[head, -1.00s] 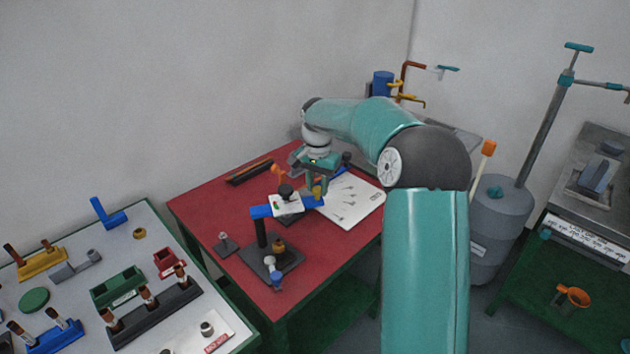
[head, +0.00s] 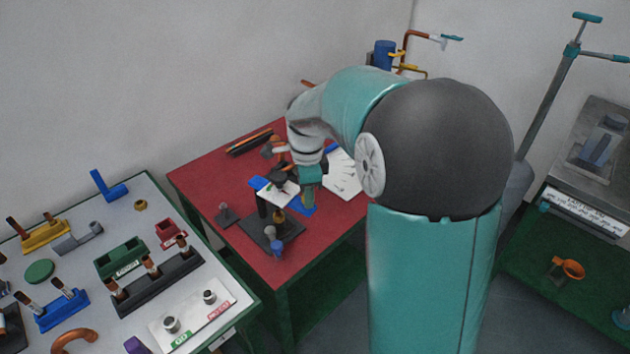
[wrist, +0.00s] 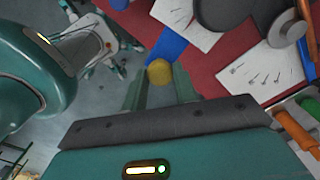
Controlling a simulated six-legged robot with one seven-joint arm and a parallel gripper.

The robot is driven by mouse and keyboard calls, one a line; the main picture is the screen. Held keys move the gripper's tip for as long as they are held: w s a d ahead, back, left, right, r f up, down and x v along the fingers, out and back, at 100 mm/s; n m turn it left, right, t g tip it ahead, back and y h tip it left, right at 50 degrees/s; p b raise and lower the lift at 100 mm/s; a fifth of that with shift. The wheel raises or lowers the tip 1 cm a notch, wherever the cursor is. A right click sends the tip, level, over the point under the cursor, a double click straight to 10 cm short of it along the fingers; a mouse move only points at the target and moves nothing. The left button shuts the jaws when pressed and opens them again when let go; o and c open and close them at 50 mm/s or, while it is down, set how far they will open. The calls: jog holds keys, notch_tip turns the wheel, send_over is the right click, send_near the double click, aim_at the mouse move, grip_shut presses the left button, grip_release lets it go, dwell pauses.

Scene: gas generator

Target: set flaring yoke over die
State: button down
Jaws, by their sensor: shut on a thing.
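A small brown piece (head: 278,216), seemingly the die, stands on the base, below and slightly in front of the plate. My gripper (head: 308,185) is at the bar's right end. In the wrist view, my gripper (wrist: 161,90) is shut on a yellow knob (wrist: 160,71) beside a blue bar (wrist: 166,46). The yoke's contact with the die cannot be seen.
A grey and blue clamp-like part (head: 275,243) stands at the base's front. A white sheet (head: 344,174) lies behind my gripper on the red table (head: 215,170). A small dark block (head: 226,214) stands left of the base. The table's left part is mostly clear.

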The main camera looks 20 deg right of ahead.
jog(key=shift+s+a+m, duration=0.4)
jog(key=shift+a+m, duration=0.2)
jog(key=shift+a, duration=0.15)
jog(key=shift+s+a+m, duration=0.35)
jog(key=shift+a+m, duration=0.25)
jog(key=shift+a, duration=0.1)
jog(key=c, duration=1.1)
grip_release()
jog(key=shift+s+a, duration=0.1)
jog(key=shift+r, duration=0.1)
notch_tip(320, 180, up, 14)
jog(key=shift+f, duration=0.2)
